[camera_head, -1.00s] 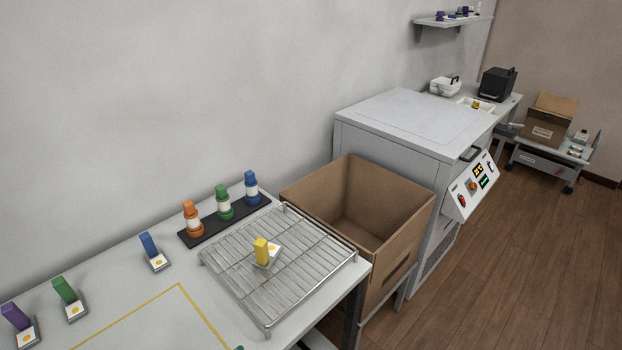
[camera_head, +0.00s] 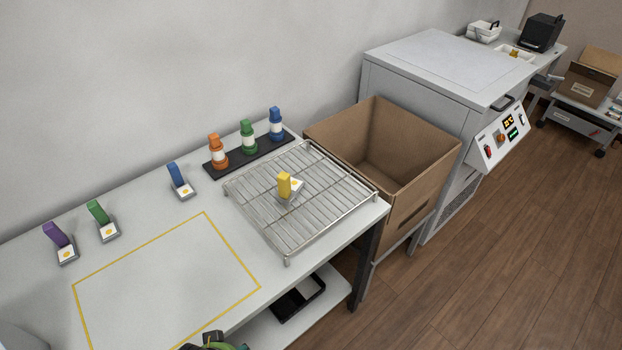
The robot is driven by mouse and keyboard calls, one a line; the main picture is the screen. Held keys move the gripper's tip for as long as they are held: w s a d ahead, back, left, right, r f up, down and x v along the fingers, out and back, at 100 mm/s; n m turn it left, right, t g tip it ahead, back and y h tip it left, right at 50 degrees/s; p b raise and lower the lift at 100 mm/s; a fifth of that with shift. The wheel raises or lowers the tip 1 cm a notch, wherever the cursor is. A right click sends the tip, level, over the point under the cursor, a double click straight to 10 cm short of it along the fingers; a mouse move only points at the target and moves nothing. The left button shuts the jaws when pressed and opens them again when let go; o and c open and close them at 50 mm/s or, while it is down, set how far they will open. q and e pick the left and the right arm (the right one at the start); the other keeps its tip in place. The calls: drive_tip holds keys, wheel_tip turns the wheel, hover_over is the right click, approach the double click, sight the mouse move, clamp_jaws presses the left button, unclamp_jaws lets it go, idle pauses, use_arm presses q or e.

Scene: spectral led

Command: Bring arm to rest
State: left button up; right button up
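Neither gripper shows clearly. A dark part with a green curve is cut off by the bottom edge left of centre; it may be part of my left gripper, but its fingers are not visible. A pale grey shape fills the bottom left corner, perhaps my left arm. My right arm is out of view. On the table (camera_head: 136,212), a yellow block (camera_head: 284,185) on a small white plate sits on the wire rack (camera_head: 262,212).
Orange, green and blue bottles stand on a black strip (camera_head: 235,162) behind the rack. An open cardboard box (camera_head: 425,152) is right of the table, beside a grey machine (camera_head: 432,62). The yellow-outlined area (camera_head: 165,280) is bare. Wooden floor is free at the right.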

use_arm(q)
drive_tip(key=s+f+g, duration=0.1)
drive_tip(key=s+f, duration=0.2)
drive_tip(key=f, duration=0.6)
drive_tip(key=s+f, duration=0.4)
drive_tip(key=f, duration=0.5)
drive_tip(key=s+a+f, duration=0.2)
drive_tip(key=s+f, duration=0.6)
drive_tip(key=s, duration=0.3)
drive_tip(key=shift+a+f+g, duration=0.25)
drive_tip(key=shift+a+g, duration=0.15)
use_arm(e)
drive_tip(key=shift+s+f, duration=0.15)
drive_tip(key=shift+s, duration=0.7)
